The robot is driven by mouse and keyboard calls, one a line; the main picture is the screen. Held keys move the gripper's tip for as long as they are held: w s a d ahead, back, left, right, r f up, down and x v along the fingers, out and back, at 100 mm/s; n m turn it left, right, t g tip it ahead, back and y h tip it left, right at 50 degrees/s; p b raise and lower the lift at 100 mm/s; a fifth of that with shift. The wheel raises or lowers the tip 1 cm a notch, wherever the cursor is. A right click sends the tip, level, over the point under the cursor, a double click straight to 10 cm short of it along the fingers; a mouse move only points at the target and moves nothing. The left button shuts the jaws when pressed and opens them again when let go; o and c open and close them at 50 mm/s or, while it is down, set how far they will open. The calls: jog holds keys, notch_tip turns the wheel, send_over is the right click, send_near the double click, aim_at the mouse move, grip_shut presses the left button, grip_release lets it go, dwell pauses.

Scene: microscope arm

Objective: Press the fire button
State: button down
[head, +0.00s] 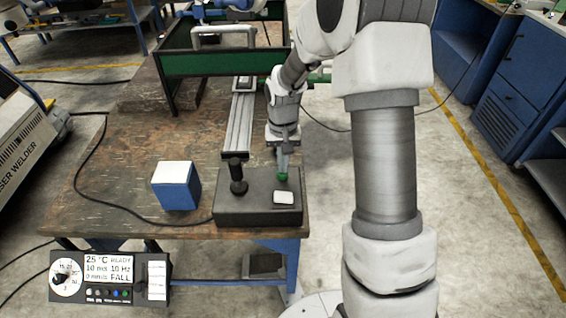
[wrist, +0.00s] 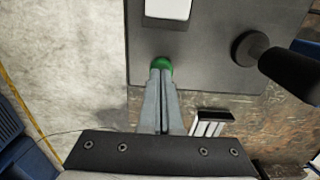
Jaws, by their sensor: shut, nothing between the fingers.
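The control box (head: 240,210) is dark grey and sits at the front right of the table. On its top are a green button (head: 283,177), a black joystick (head: 237,178) and a white plate (head: 284,197). No label for a fire button can be read. My gripper (head: 283,170) is shut and empty, pointing down at the green button. In the wrist view the closed fingertips (wrist: 160,72) overlap the near edge of the green button (wrist: 161,63). I cannot tell whether they touch it or hover just above. The joystick (wrist: 290,68) stands to the right there.
A blue and white cube (head: 176,186) stands left of the box. A grey rail (head: 242,115) lies behind it, with a green frame (head: 215,62) farther back. A panel with a dial and display (head: 110,279) hangs below the table's front edge. A cable crosses the table's left side.

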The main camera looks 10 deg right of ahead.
jog(key=shift+s+f+b, duration=0.25)
jog(key=shift+f+b, duration=0.1)
jog(key=shift+f, duration=0.55)
notch_tip(320, 180, up, 15)
jog(key=p, duration=0.3)
jog(key=shift+w+p, duration=0.25)
jog(key=shift+p, duration=0.05)
jog(key=shift+f, duration=0.1)
dwell(1.5)
